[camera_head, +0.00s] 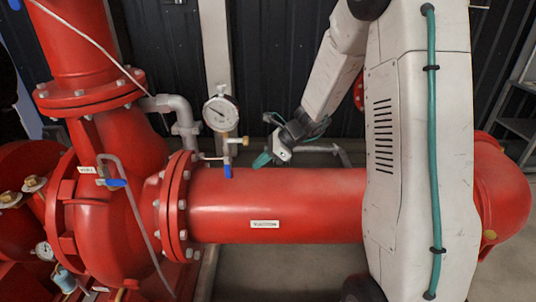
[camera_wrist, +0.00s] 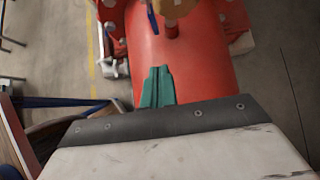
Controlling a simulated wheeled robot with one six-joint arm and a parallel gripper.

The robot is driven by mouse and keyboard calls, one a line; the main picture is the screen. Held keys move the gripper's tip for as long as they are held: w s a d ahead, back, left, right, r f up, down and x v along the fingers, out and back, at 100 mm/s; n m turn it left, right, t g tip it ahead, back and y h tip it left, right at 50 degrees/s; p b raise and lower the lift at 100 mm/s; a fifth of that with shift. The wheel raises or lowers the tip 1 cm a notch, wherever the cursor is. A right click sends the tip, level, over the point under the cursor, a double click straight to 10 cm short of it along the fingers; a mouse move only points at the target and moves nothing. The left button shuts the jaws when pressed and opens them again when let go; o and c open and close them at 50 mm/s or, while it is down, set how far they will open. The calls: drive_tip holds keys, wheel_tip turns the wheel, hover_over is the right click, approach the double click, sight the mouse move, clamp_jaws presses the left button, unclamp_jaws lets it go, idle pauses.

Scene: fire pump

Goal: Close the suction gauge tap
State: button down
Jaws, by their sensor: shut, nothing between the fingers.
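The suction gauge (camera_head: 220,113) is a round white dial above the red suction pipe (camera_head: 300,205). Its tap sits below it on a thin stem, with brass fittings and a blue lever (camera_head: 228,171) that points down in the head view. In the wrist view the blue lever (camera_wrist: 152,20) shows at the top edge, beside a brass body (camera_wrist: 172,8) that the frame cuts off. My gripper (camera_head: 262,160) has teal fingers, shut and empty, just right of the tap and apart from it. The fingers also show in the wrist view (camera_wrist: 158,72), over the pipe, short of the lever.
The red pump casing (camera_head: 105,225) and bolted flange (camera_head: 177,207) stand left of the tap. Another blue lever (camera_head: 115,182) is on the casing. A grey pipe (camera_head: 180,112) runs behind. Floor (camera_wrist: 270,70) is clear beside the pipe.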

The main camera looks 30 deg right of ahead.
sight(231, 175)
drive_tip(key=x, duration=0.4)
drive_tip(key=shift+s, duration=0.1)
drive_tip(key=shift+w+a+r, duration=0.1)
drive_tip(key=shift+w+a, duration=0.2)
drive_tip(key=shift+a, duration=0.25)
drive_tip(key=shift+w+a, duration=0.35)
drive_tip(key=shift+a, duration=0.2)
drive_tip(key=shift+w+a, duration=0.4)
drive_tip(key=shift+a, duration=0.15)
drive_tip(key=shift+d, duration=0.1)
